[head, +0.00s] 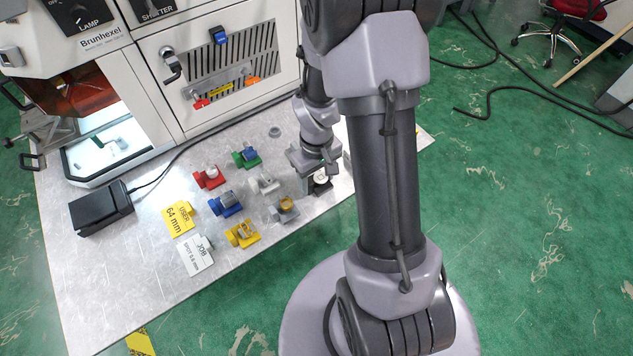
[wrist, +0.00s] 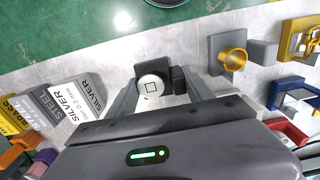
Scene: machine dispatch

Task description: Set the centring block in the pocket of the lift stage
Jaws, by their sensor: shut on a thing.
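My gripper (head: 318,170) is over the right part of the metal table, shut on a small dark block with a pale round face (wrist: 152,88). The block also shows under the gripper in the head view (head: 321,178). I take it for the centring block, but no label shows. I cannot tell whether it touches the table. The lift stage is not clearly identifiable; a lit machine chamber (head: 92,158) stands open at the left, its inside partly hidden.
Several coloured holders, including red (head: 209,179), green (head: 246,158) and yellow (head: 242,235), stand left of my gripper. A black box (head: 101,208) with a cable lies before the chamber. Yellow (head: 179,217) and white (head: 195,256) cards lie flat. The table's front left is clear.

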